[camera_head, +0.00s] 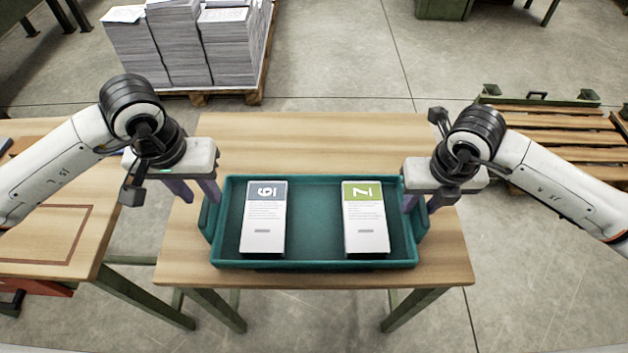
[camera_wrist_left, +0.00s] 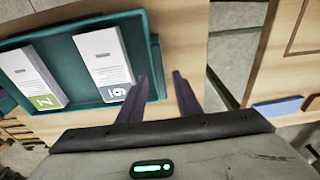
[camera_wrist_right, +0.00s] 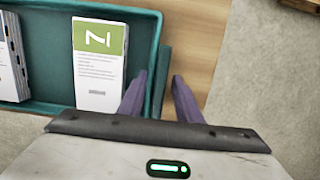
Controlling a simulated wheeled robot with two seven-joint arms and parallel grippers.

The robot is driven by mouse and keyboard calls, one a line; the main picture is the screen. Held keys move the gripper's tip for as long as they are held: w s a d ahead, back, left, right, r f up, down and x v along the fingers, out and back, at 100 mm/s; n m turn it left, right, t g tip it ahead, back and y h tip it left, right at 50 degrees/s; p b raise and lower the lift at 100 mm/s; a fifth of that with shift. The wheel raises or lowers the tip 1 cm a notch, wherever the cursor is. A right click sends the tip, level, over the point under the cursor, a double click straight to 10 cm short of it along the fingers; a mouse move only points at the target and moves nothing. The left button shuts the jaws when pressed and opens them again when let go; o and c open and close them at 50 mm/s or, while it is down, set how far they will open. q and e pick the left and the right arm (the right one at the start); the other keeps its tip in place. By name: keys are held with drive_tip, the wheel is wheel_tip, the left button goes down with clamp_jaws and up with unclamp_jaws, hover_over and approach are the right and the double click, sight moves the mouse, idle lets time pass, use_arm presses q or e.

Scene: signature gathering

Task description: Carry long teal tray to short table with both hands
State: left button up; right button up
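The long teal tray (camera_head: 318,264) lies flat on a wooden table (camera_head: 310,135). It holds a booklet stack with a grey-blue label (camera_head: 264,220) on the left and one with a green label (camera_head: 365,220) on the right. My left gripper (camera_head: 194,193) is open at the tray's left end; in the left wrist view its fingers (camera_wrist_left: 162,98) stand either side of the end handle (camera_wrist_left: 157,68). My right gripper (camera_head: 420,204) is open at the right end; in the right wrist view its fingers (camera_wrist_right: 160,98) straddle the other handle (camera_wrist_right: 161,78). Whether any finger touches a handle is unclear.
Another wooden table (camera_head: 50,225) stands at the left, with a gap between the tables. A pallet of paper stacks (camera_head: 185,45) is behind the tray's table. Wooden pallets (camera_head: 555,130) lie at the right. The floor in front is clear.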

drive_tip(key=shift+r, duration=0.2)
use_arm(q)
wheel_tip(320, 180, up, 7)
drive_tip(key=s, duration=0.1)
drive_tip(key=shift+r, duration=0.2)
use_arm(e)
wheel_tip(320, 180, up, 12)
drive_tip(key=s, duration=0.2)
drive_tip(key=shift+f, duration=0.25)
